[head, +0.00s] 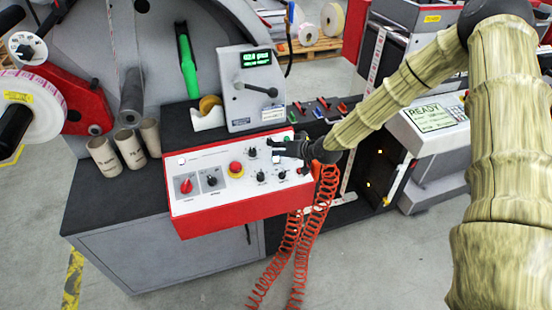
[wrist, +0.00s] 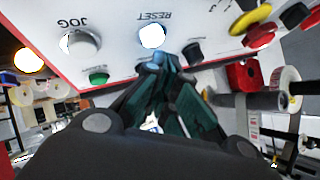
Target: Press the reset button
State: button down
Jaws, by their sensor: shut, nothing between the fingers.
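The reset button (wrist: 152,36) is a bright white round cap beside the upside-down RESET lettering on the white panel in the wrist view. My gripper (wrist: 172,66) is shut and empty. Its fingertips are close to the panel, just below the reset button in the wrist view, and do not cover it. A bluish part shows at the fingertips; I cannot tell whether they touch it. In the head view my gripper (head: 277,148) is over the right part of the control panel (head: 215,192), where it hides some controls.
A white JOG button (wrist: 80,42) and a green button (wrist: 98,77) are nearby in the wrist view. Orange coiled hoses (head: 322,195) hang at the right.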

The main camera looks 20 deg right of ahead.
aim_at(280, 165)
jog(key=shift+w+f+b, duration=0.1)
jog(key=shift+f+b, duration=0.2)
jog(key=shift+f, duration=0.1)
jog(key=shift+w+f+b, duration=0.1)
jog(key=shift+f+b, duration=0.3)
dwell(0.8)
jog(key=shift+r, duration=0.15)
jog(key=shift+s+r+p, duration=0.2)
jog(key=shift+r+p, duration=0.25)
jog(key=shift+r, duration=0.25)
jog(key=r+p, duration=0.1)
jog(key=r, duration=0.1)
jog(key=s+r+p, duration=0.1)
jog(key=r, duration=0.2)
jog(key=shift+s+p, duration=0.2)
jog(key=shift+p, duration=0.2)
jog(key=shift+f, duration=0.2)
dwell(0.8)
